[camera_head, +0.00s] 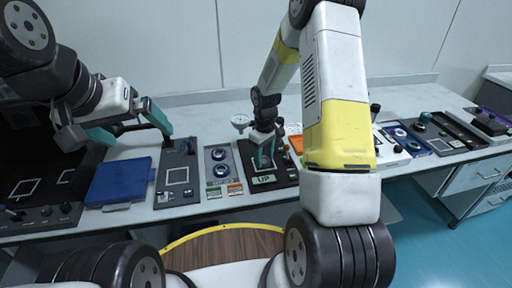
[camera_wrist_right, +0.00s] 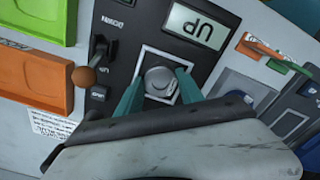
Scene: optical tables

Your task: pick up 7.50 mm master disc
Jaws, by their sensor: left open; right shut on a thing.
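A silver round disc (camera_wrist_right: 160,82) is between the teal fingers of my right gripper (camera_wrist_right: 158,92) in the right wrist view. It is over the white square outline of a black device (camera_wrist_right: 125,55); I cannot tell whether it touches the surface. No size marking is readable on it. In the head view my right gripper (camera_head: 265,158) points down at this device, hiding the disc. My left gripper (camera_head: 132,125) is open and empty, above the table at the left.
The device's display (camera_head: 264,179) reads UP. A dial gauge (camera_head: 240,121) stands behind it. A grey panel (camera_head: 209,162) with two round pieces is to its left. A blue tray (camera_head: 120,181) lies further left. Orange and green trays (camera_wrist_right: 35,75) show in the wrist view.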

